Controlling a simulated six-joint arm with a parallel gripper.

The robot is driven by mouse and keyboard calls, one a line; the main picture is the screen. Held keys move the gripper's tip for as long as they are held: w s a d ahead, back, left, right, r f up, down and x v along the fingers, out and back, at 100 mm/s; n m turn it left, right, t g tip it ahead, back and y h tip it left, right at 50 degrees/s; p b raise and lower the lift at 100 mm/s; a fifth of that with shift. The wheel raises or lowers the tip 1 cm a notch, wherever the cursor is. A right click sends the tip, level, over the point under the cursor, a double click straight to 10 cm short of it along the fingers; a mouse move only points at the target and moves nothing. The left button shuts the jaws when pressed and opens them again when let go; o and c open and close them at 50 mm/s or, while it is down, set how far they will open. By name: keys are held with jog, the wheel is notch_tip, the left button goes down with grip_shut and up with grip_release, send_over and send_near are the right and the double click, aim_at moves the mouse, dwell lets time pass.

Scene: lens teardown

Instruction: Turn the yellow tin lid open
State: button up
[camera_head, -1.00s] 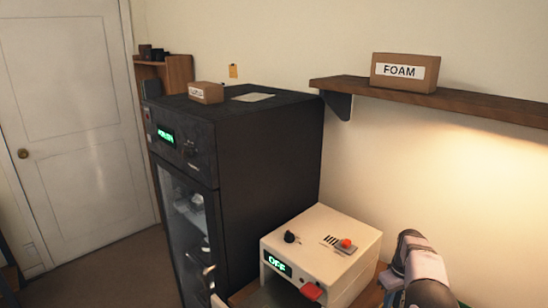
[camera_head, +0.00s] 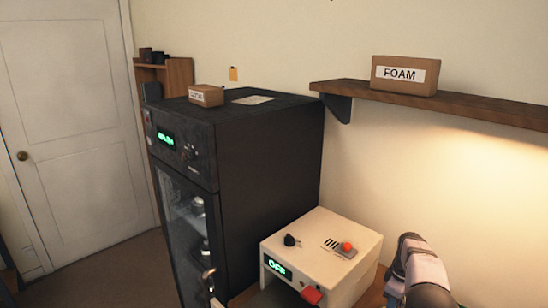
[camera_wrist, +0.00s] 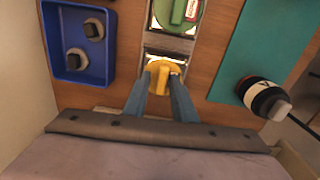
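The yellow tin lid (camera_wrist: 164,67) shows in the middle of the wrist view, round with a raised ridge across it. My gripper (camera_wrist: 162,82) reaches toward it, its two blue-grey fingers apart with the lid's ridge between their tips. I cannot tell whether the fingertips press on the ridge or stand just clear of it. The fingers hide part of the lid's near side and what lies under it. The lid and gripper do not show in the head view.
A blue tray (camera_wrist: 51,50) with dark knobbed parts is at left. A green round piece (camera_wrist: 177,10) sits beyond the lid. A teal mat (camera_wrist: 245,50) and a black-and-white cylinder (camera_wrist: 262,97) are at right. The head view shows a white box reading OFF (camera_head: 325,248) and a dark cabinet (camera_head: 265,150).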

jog(key=shift+o, duration=0.6)
jog(key=shift+s+a+f, duration=0.2)
jog(key=shift+s+f, duration=0.1)
jog(key=shift+f, duration=0.15)
jog(key=shift+s+a+f, duration=0.2)
jog(key=shift+s+f, duration=0.05)
jog(key=shift+f, duration=0.2)
jog(key=shift+w+d+r+g+p, duration=0.1)
jog(key=shift+w+r+g+p, duration=0.05)
jog(key=shift+r+p, duration=0.35)
jog(key=shift+w+d+r+g+p, duration=0.15)
jog(key=shift+r+p, duration=0.2)
jog(key=shift+r, duration=0.2)
jog(key=shift+w+r+p, duration=0.1)
jog(key=shift+r+p, duration=1.75)
jog(key=shift+r, duration=1.2)
jog(key=shift+d, duration=0.1)
notch_tip(320, 180, up, 6)
jog(key=p, duration=0.4)
